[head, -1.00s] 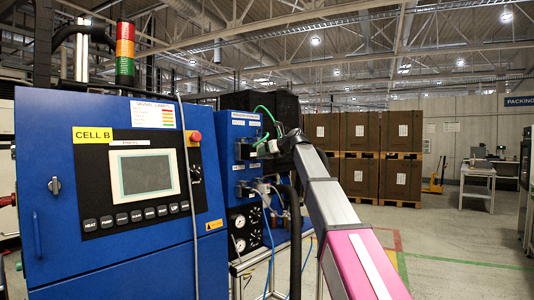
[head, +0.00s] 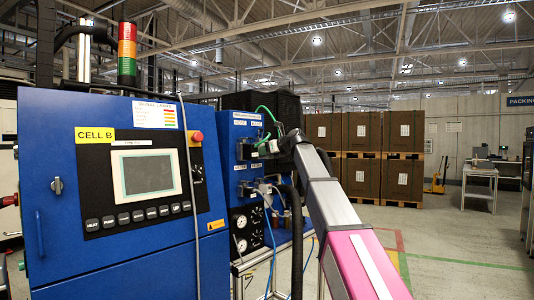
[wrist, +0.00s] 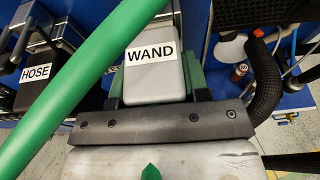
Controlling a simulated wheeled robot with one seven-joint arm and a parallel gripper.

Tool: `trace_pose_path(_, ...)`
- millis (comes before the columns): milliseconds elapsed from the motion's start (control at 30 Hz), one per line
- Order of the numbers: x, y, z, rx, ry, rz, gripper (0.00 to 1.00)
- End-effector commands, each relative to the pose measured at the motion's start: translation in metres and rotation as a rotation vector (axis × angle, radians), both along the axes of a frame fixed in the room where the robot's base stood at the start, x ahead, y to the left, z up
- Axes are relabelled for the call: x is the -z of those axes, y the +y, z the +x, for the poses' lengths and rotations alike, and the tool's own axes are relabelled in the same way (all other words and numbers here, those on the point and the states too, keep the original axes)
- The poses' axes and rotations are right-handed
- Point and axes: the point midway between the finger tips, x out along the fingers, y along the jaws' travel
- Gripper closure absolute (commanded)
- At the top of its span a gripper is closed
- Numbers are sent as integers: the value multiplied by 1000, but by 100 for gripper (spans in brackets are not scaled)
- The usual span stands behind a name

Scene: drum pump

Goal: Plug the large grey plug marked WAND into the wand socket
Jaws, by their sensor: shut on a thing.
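The large grey plug marked WAND (wrist: 152,85) is in the middle of the wrist view, its label facing the camera. My gripper (wrist: 156,78) is shut on it, with a green finger on each side. In the head view my gripper (head: 272,147) is at the blue side panel, with a green cable looping above it. The plug's far end points at the panel. The wand socket is hidden behind the plug and the cable, and I cannot tell how far the plug is in it.
A thick green cable (wrist: 75,85) crosses the wrist view in front of the plug. A black connector marked HOSE (wrist: 37,72) sits close by on the left. A black hose (wrist: 266,80) hangs on the right. Gauges (head: 241,235) are lower on the panel.

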Motion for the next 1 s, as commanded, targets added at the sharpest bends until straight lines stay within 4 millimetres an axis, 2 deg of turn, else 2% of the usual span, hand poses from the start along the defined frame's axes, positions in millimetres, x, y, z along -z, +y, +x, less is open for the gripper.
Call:
trace_pose_path(400, 0, 2, 2, 0, -1, 1, 86)
trace_pose_path(433, 0, 2, 2, 0, -1, 1, 48)
trace_pose_path(500, -1, 2, 2, 0, -1, 1, 28)
trace_pose_path(1000, -3, -5, -5, 0, 0, 0, 28)
